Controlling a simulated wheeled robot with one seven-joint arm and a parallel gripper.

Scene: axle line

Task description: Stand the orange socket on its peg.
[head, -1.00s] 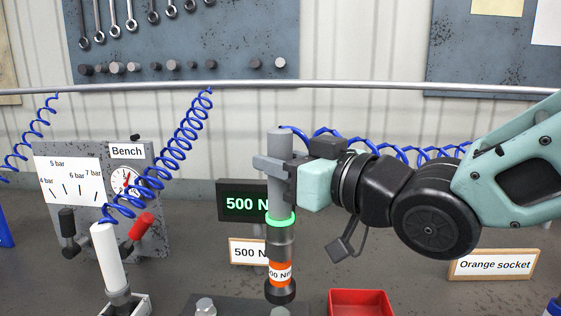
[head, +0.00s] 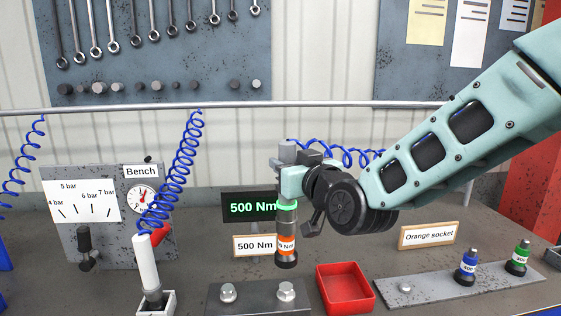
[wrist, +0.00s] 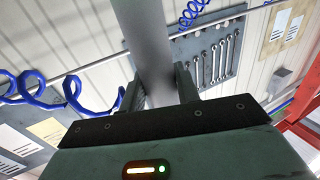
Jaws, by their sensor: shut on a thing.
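My gripper (head: 285,168) is shut on the grey body of the nutrunner tool (head: 287,218), which hangs upright with a green lit ring. The orange socket (head: 286,244), dark with an orange band, is on the tool's lower end, above the plate with bolts. In the wrist view the grey tool body (wrist: 143,40) passes between the fingers of my gripper (wrist: 160,95). A grey rack plate (head: 440,290) at the right carries a blue-banded socket (head: 467,265), a green-banded socket (head: 518,258) and a bare peg (head: 405,287) at its left end, near the "Orange socket" sign (head: 429,236).
A red tray (head: 345,287) lies between the bolt plate (head: 255,298) and the rack. Two bolts (head: 228,292) stand on the bolt plate. A display and a sign reading 500 Nm (head: 254,245) stand behind the tool. A white-handled tool (head: 147,263) stands at the left.

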